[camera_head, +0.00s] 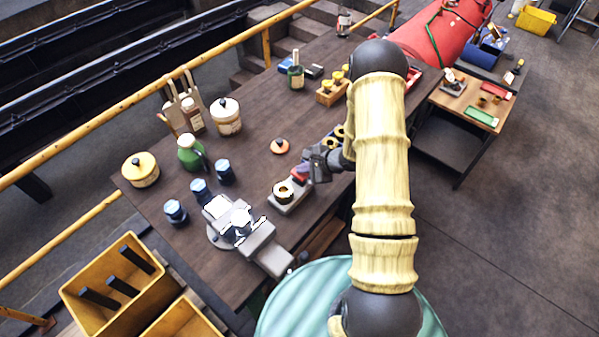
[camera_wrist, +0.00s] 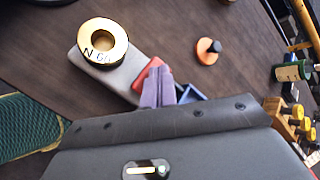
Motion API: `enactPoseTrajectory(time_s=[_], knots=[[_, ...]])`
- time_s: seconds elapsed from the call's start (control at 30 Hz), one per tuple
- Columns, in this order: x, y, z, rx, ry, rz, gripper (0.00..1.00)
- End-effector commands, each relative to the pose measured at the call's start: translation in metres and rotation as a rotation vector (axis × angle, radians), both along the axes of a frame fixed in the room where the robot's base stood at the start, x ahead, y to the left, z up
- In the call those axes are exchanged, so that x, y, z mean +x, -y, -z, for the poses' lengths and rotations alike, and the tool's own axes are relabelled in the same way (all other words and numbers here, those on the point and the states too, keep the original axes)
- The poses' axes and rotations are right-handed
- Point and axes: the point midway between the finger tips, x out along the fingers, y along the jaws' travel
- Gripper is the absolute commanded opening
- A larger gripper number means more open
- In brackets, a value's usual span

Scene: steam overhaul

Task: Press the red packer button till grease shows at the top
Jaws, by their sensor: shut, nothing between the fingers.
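The packer is a pale grey block (camera_wrist: 126,72) on the dark wooden bench; it also shows in the head view (camera_head: 289,205). A brass ring (camera_wrist: 103,40) with dark lettering stands on its one end, also in the head view (camera_head: 283,190). The hollow in the ring looks tan; I cannot tell whether grease shows there. The red button (camera_wrist: 145,77) is at the block's other end, partly hidden by my fingers. My gripper (camera_wrist: 158,78) is shut and empty, its tips over or against the button; contact is not clear. In the head view my gripper (camera_head: 303,175) is beside the ring.
An orange disc with a black knob (camera_wrist: 207,52) lies close by. A vise (camera_head: 240,228) stands in front left, with dark blue-capped jars (camera_head: 200,190) behind it. A wooden block with brass pieces (camera_head: 331,92) stands farther back.

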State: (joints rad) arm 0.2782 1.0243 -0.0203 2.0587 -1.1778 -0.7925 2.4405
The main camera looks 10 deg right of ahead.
Motion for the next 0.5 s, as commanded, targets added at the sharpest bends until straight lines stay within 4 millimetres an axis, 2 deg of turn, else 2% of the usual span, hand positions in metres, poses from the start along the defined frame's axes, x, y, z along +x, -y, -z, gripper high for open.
enactPoseTrajectory(time_s=[0.5], knots=[[-0.0004,0.0003,0.0062,-0.001,-0.002,0.000,0.00]])
